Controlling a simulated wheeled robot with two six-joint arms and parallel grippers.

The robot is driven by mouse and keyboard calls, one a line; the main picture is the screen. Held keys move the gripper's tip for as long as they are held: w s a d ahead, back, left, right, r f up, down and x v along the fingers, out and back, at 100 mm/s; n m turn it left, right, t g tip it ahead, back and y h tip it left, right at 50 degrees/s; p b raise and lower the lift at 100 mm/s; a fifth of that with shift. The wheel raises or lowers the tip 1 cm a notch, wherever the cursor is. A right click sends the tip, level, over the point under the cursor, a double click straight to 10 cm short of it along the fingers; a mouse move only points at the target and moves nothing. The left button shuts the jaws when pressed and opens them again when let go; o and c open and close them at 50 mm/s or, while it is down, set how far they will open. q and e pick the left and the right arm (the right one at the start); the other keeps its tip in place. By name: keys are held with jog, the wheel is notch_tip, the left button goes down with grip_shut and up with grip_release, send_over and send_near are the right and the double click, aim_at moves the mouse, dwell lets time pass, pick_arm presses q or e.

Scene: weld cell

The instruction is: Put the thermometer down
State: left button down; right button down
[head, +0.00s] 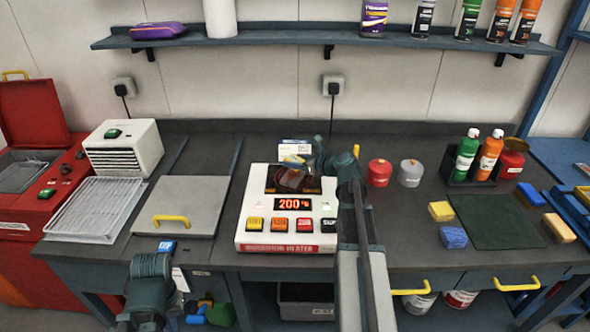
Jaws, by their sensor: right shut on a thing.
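My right gripper (312,157) reaches over the back of the white hot plate unit (244,207), its jaws pointing left. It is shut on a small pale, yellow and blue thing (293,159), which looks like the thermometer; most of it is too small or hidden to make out. Just below it, a dark reddish round vessel (292,180) sits on the unit's dark top. The unit's display (292,205) reads 200. My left gripper (150,268) is low at the bench's front edge, and its fingers do not show clearly.
A grey lidded plate (185,195) with a yellow handle and a wire rack (97,205) lie left of the unit. A red canister (379,172) and a grey canister (411,173) stand right of my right arm.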

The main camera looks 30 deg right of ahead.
aim_at(295, 175)
jog(key=f+b, duration=0.3)
jog(key=f, duration=0.1)
jog(key=shift+w+b, duration=0.3)
jog(key=shift+b, duration=0.05)
jog(key=shift+r, duration=0.2)
jog(key=shift+f, duration=0.1)
jog(key=c, duration=0.6)
grip_release()
jog(key=shift+f, duration=0.1)
jog(key=o, duration=0.4)
